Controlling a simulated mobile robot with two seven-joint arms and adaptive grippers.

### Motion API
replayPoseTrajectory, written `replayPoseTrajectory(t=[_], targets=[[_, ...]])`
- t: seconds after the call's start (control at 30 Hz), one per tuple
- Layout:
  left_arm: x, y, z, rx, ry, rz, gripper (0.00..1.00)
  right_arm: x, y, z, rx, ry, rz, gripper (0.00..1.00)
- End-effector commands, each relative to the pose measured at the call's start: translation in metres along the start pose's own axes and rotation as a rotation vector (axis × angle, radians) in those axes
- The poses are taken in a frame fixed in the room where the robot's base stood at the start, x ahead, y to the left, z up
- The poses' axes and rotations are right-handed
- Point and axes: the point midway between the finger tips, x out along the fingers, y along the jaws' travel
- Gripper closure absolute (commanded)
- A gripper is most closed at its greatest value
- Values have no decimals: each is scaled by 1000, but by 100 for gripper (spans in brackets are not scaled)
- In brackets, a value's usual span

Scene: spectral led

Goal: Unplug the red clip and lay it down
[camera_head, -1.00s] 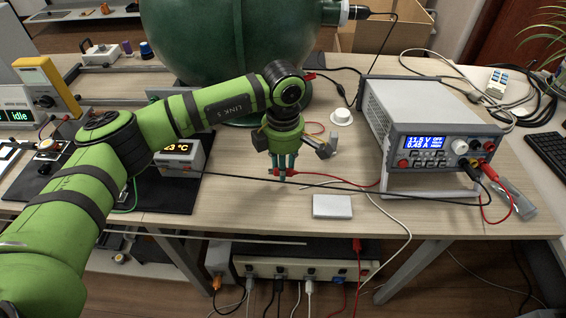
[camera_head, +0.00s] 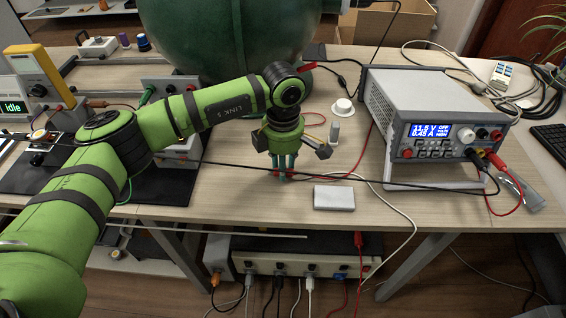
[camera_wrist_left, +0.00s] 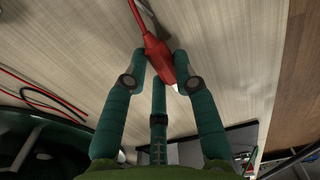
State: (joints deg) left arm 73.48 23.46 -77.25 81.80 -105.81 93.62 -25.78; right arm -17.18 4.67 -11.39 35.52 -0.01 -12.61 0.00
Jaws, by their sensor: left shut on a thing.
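My left gripper (camera_head: 283,174) points down low over the front part of the table. Its teal fingers are shut on the red clip (camera_wrist_left: 158,55), which lies between the fingertips in the left wrist view. The clip's pale tip points toward the lower right there, and its red lead leaves at the top. Wood tabletop shows close beneath the clip; I cannot tell whether it touches. In the head view the fingers mostly hide the clip, and a red lead (camera_head: 345,177) runs right from it. My right gripper is not in view.
The power supply (camera_head: 432,125) stands at the right with red and black leads in its terminals. A flat white box (camera_head: 334,197) lies just right of the gripper. A black cable crosses in front. A big green sphere (camera_head: 235,45) stands behind.

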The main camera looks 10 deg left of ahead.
Motion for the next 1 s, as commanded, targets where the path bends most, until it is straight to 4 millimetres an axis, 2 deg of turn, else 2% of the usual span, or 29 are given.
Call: replayPoseTrajectory(t=[0.2, 0.23, 0.27, 0.3, 0.67, 1.0], targets=[[11, 0, 0, 0, 0, 0, 100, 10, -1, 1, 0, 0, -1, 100], [9, 0, 0, 0, 0, 0, 64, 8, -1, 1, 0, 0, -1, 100], [9, 0, 0, 0, 0, 0, 52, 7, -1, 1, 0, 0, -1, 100], [9, 0, 0, 0, 0, 0, 44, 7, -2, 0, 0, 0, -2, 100], [7, 0, 0, 0, 0, 0, 44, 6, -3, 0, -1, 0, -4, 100], [-20, 0, 0, 0, 1, 1, 44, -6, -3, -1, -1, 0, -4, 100]])
